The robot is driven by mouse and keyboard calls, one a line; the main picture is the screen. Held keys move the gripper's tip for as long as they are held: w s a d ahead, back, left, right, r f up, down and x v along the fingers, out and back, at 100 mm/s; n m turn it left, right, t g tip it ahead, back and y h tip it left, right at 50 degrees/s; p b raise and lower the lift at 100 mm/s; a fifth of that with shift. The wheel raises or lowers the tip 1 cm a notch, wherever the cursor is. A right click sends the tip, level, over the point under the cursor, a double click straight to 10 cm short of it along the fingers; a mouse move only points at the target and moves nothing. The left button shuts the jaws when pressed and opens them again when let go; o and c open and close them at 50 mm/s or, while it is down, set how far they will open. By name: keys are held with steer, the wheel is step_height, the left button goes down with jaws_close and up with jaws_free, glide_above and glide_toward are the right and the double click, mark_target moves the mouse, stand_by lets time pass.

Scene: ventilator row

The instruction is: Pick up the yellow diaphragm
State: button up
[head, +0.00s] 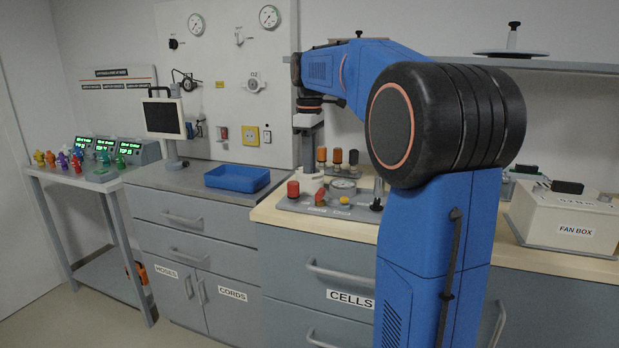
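No thing in the head view can be named for sure as the yellow diaphragm. A small round yellow piece (344,200) sits on the front of a grey panel on the wooden counter. Small yellow pieces (50,158) also stand among the coloured pieces on the left table. My gripper (311,172) points down above the back left of the grey panel, left of the round yellow piece. Its fingers are too small to read, so I cannot tell whether they are open or shut, or whether they hold anything.
The grey panel (290,206) carries red, orange and black parts and a round gauge (343,187). A blue tray (237,178) and a monitor (164,118) stand on the grey counter. A fan box (575,222) is at right. My arm hides part of the counter.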

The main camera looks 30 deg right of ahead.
jaws_close()
